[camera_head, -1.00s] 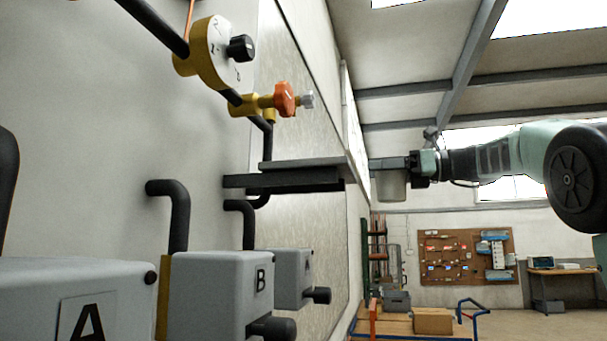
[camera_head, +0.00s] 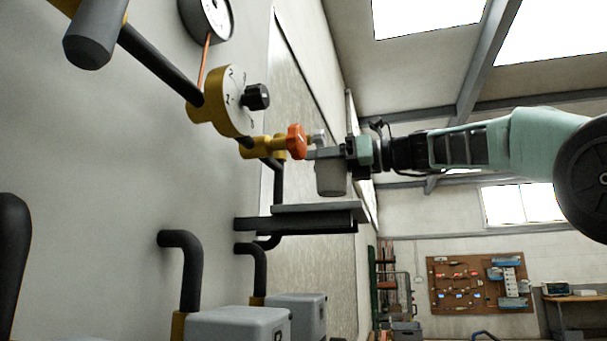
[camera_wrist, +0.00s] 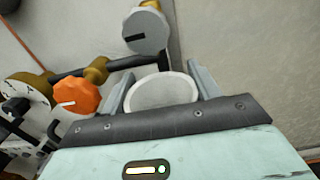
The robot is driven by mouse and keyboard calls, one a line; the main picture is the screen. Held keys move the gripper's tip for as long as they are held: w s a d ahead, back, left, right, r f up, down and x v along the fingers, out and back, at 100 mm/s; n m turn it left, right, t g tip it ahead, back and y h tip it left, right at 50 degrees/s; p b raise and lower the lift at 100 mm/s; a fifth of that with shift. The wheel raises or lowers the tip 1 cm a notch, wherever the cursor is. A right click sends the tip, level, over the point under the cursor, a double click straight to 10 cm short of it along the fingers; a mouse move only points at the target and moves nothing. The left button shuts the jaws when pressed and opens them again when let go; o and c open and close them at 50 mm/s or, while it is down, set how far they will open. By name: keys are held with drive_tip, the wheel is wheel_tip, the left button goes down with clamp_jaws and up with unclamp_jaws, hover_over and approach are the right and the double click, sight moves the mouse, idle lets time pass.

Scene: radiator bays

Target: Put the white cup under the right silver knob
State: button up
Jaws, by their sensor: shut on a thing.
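My gripper (camera_head: 328,153) is shut on the white cup (camera_head: 331,179), which looks upright and hangs above the grey shelf's right end in the head view. In the wrist view the cup (camera_wrist: 162,93) shows its round rim between the two fingers of my gripper (camera_wrist: 160,84). A silver knob (camera_head: 319,136) shows just above my fingertips in the head view, right of the orange knob. In the wrist view the silver knob (camera_wrist: 146,31) is beyond the cup and the orange knob (camera_wrist: 76,97) is to its left. The cup's inside bottom is not clear.
The orange knob (camera_head: 296,141) sits on a brass valve close left of my fingertips. A yellow dial (camera_head: 231,101) with a black knob is further left. The grey shelf (camera_head: 318,209) juts out below the cup. Grey boxes (camera_head: 240,324) with black pipes stand lower left.

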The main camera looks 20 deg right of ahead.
drive_tip(key=x, duration=0.2)
drive_tip(key=f+x, duration=0.1)
drive_tip(key=x, duration=0.1)
drive_tip(key=shift+w+a+p, duration=0.15)
drive_tip(key=shift+a+p, duration=0.05)
drive_tip(key=shift+p, duration=0.15)
drive_tip(key=shift+f, duration=1.25)
drive_tip(key=shift+d, duration=0.1)
drive_tip(key=o, duration=0.9)
drive_tip(key=shift+o, duration=0.2)
drive_tip(key=shift+d, duration=0.1)
drive_tip(key=b+v, duration=0.3)
drive_tip(key=v, duration=0.9)
drive_tip(key=shift+b, duration=0.4)
